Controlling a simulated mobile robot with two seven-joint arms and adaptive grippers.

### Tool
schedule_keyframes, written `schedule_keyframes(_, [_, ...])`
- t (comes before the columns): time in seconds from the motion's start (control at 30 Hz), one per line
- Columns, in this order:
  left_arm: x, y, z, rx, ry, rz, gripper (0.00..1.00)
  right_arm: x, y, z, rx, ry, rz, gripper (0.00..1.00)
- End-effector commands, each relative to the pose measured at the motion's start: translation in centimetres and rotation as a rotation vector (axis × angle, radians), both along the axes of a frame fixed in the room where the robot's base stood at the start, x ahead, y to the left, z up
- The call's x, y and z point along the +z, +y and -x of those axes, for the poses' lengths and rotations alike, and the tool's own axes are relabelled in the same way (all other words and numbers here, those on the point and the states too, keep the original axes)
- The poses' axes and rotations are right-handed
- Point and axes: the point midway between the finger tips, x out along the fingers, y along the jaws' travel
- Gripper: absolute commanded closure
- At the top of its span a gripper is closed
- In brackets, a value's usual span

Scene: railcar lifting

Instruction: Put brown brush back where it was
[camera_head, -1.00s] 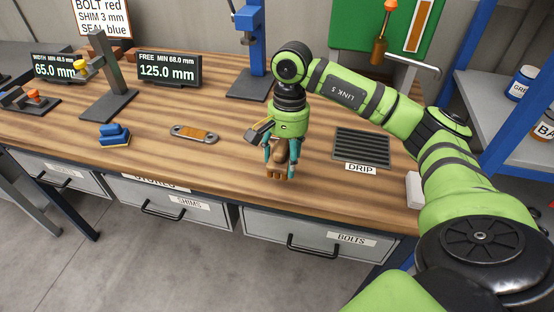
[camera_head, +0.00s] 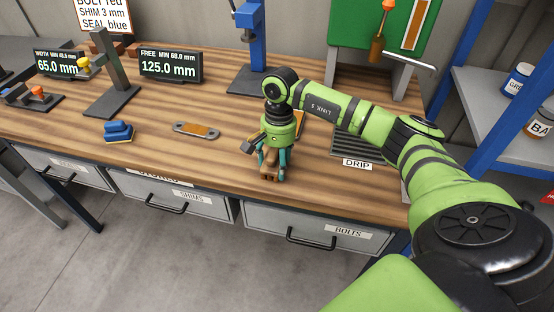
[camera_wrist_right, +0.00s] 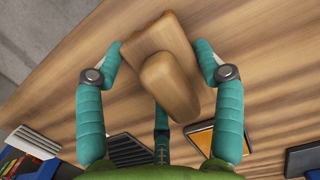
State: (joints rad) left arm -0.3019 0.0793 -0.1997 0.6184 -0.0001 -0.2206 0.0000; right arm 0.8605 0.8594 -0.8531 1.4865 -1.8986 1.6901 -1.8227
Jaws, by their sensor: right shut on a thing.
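My right gripper (camera_head: 271,173) is over the front part of the wooden workbench, above the bolts drawer. It is shut on the brown brush (camera_head: 266,163), which shows only partly between the fingers in the head view. In the right wrist view the brush (camera_wrist_right: 167,82) is a wooden block with a rounded handle, held between the teal fingers (camera_wrist_right: 168,72). I cannot tell whether the brush touches the bench. My left gripper is not in view.
A black ribbed drip tray (camera_head: 352,146) lies right of the gripper, partly behind my arm. An orange-topped plate (camera_head: 299,122) is just behind the gripper. A blue brush-like block (camera_head: 118,131) and a metal link (camera_head: 196,130) lie to the left. A blue press (camera_head: 250,50) stands behind.

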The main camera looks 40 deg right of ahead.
Motion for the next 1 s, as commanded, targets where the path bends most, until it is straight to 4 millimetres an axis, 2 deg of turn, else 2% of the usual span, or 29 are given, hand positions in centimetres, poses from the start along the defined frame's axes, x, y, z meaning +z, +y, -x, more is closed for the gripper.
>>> schedule_keyframes(0.07, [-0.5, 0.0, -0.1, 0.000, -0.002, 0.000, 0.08, -0.4, 0.0, 0.0, 0.000, -0.001, 0.001, 0.58])
schedule_keyframes(0.1, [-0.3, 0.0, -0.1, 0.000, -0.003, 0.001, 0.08, -0.3, 0.0, 0.0, 0.000, 0.001, 0.001, 0.19])
schedule_keyframes(0.13, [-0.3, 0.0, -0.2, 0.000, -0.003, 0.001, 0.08, -0.2, 0.0, 0.0, 0.000, 0.001, 0.001, 0.08])
schedule_keyframes(0.47, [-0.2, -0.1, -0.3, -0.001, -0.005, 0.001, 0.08, -0.2, 0.0, 0.0, 0.000, 0.001, 0.001, 0.08])
schedule_keyframes(0.6, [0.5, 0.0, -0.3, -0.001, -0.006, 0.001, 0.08, 0.5, 0.0, 0.0, 0.000, 0.001, 0.001, 0.08])
schedule_keyframes(0.63, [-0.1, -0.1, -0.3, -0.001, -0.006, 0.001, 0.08, 0.5, -0.1, -0.1, 0.000, -0.003, 0.000, 0.08])
schedule_keyframes(0.77, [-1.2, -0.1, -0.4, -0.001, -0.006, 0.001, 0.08, 2.6, -0.4, -0.3, -0.001, -0.007, 0.002, 0.08])
schedule_keyframes(1.0, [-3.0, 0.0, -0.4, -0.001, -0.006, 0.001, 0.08, 7.9, -0.8, -0.8, -0.001, -0.006, 0.000, 0.08])
